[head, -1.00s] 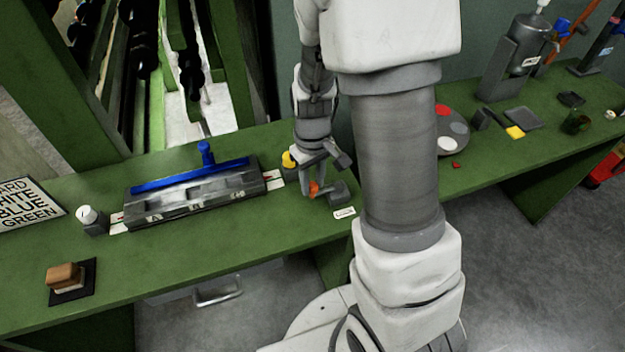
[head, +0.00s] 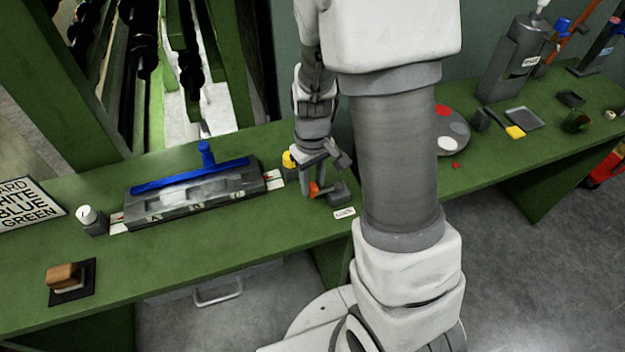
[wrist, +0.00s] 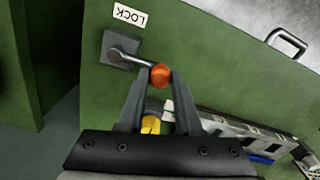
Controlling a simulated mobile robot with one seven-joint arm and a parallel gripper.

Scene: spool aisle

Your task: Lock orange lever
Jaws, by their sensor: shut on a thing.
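The orange lever knob (wrist: 160,76) shows in the wrist view between my fingertips, at the end of a grey lever arm (wrist: 131,59) that runs to a square grey base (wrist: 119,50). My gripper (wrist: 159,80) is shut on the knob. In the head view my gripper (head: 320,185) is at the bench, with the orange knob (head: 313,189) at its fingers and the grey lever base (head: 337,193) just right of it. A white LOCK label (wrist: 130,15) lies on the green bench beside the base; it also shows in the head view (head: 344,212).
A yellow-topped thing (head: 288,160) stands close left of my gripper. A long grey fixture with a blue bar (head: 190,175) lies further left, with a white-capped piece (head: 88,217) at its end. A grey disc with coloured spots (head: 452,140) is to the right.

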